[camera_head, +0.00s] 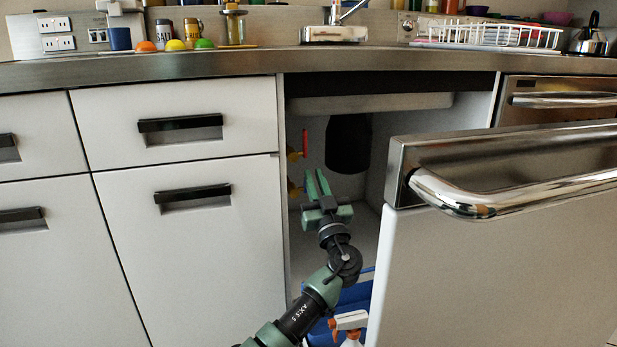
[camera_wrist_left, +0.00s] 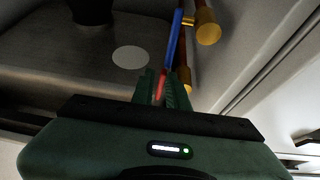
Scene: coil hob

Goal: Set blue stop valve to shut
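Two brass stop valves sit on the left wall inside the open sink cabinet. The upper brass valve (camera_head: 293,155) has a red lever (camera_head: 305,141) standing upright. The lower brass valve (camera_head: 293,188) is beside my left gripper (camera_head: 318,185); its lever cannot be made out there. In the left wrist view, a long blue lever (camera_wrist_left: 173,40) lies beside a brass valve body (camera_wrist_left: 207,32), just beyond the fingertips. My left gripper (camera_wrist_left: 160,83) is slightly open, and a strip of red shows through its narrow gap. I cannot tell whether it touches a lever. My right gripper is not in view.
A pulled-out front panel (camera_head: 490,260) with a chrome handle stands to the right. A dark drain part (camera_head: 349,143) hangs under the sink basin. A spray bottle (camera_head: 349,322) and blue items are low in the cabinet. Closed drawers (camera_head: 185,130) are at left.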

